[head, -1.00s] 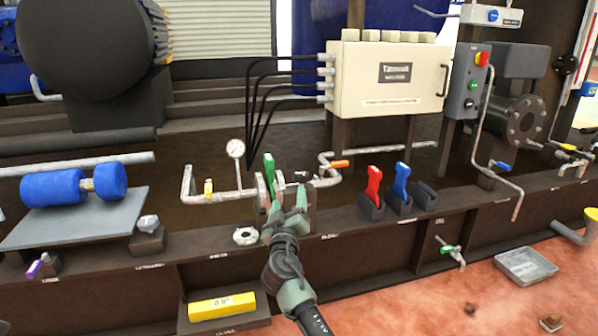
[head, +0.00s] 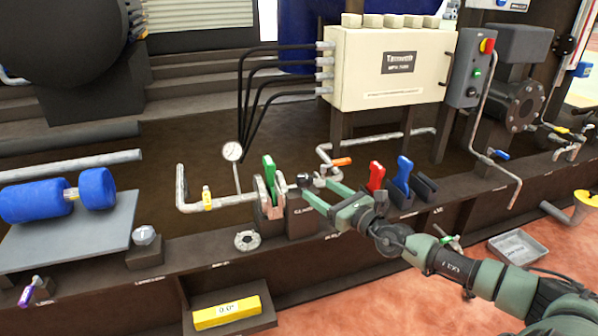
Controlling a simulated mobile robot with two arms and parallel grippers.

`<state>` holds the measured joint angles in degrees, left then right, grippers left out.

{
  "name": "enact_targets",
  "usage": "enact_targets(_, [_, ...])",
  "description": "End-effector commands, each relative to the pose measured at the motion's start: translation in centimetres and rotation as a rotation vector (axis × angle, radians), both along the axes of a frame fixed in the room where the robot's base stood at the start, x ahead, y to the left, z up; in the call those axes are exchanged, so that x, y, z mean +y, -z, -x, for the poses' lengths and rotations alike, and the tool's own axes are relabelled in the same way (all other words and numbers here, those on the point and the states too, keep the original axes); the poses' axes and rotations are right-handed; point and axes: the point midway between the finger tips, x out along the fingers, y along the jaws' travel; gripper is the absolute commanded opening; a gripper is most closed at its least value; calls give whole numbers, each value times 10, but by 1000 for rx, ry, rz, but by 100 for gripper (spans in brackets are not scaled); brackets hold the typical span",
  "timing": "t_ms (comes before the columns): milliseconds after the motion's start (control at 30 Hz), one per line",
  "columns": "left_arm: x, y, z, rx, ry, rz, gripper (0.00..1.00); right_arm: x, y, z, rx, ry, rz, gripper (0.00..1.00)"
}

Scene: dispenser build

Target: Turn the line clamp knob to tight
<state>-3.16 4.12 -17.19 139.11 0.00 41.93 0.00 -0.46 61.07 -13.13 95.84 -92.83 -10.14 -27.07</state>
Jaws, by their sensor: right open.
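A small dark knob (head: 304,180), which looks like the line clamp knob, sits on the pipe line just right of the green lever (head: 269,170), above a dark block (head: 302,224). My right gripper (head: 314,188) reaches in from the lower right. Its two green fingers are spread, with the tips close to the knob. I cannot tell whether they touch it or lie around it. Which way the knob is set is too small to read. My left gripper is not in view.
Red (head: 375,177) and blue (head: 402,176) handles stand just right of my fingers. An orange-handled valve (head: 341,162) is behind them. A pressure gauge (head: 233,152) stands at the left. A grey tray (head: 520,247) lies on the floor at the right.

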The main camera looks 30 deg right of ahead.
Motion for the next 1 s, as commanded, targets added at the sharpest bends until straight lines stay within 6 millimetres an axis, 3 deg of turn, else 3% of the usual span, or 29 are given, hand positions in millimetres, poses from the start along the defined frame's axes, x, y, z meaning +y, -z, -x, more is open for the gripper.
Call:
enact_targets(600, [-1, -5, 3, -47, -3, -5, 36, 8, 1, -68, -2, 0, 4, 65])
enact_targets(1000, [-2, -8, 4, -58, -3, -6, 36, 9, 0, -76, -1, -1, 5, 65])
